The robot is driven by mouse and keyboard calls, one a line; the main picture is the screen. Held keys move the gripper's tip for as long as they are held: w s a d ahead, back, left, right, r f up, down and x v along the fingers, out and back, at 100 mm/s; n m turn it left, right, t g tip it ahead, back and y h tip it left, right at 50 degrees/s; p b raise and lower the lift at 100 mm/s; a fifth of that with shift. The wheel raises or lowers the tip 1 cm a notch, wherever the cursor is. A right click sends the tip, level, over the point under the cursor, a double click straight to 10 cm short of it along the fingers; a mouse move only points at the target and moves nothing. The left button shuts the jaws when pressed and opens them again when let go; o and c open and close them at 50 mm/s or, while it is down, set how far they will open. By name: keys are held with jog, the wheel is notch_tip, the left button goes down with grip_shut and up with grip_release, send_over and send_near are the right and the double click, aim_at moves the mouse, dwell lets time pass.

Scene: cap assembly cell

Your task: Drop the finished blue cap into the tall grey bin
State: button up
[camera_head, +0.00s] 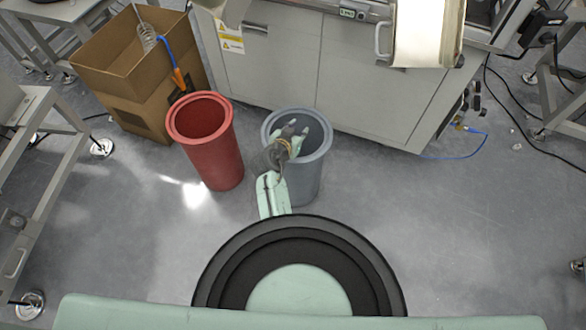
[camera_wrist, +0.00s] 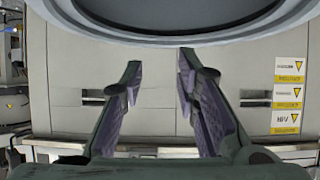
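The tall grey bin (camera_head: 306,180) stands upright on the floor in the head view, right of a red bin. Its round rim and shadowed inside also show at the top of the wrist view (camera_wrist: 270,25). My gripper (camera_head: 291,131) is over the mouth of the grey bin in the head view. In the wrist view my gripper (camera_wrist: 160,66) has its two fingers apart with nothing between them. I see no blue cap in either view; much of the bin's inside is hidden by my arm and the bin wall.
The red bin (camera_head: 216,150) stands close to the left of the grey bin. A cardboard box (camera_head: 130,60) is behind it at the left. A grey cabinet (camera_head: 290,65) stands close behind the bins. Cables (camera_head: 455,157) lie on the floor at the right. Floor is open at right front.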

jog(key=v, duration=1)
jog(key=shift+s, duration=0.25)
jog(key=shift+a+r, duration=0.1)
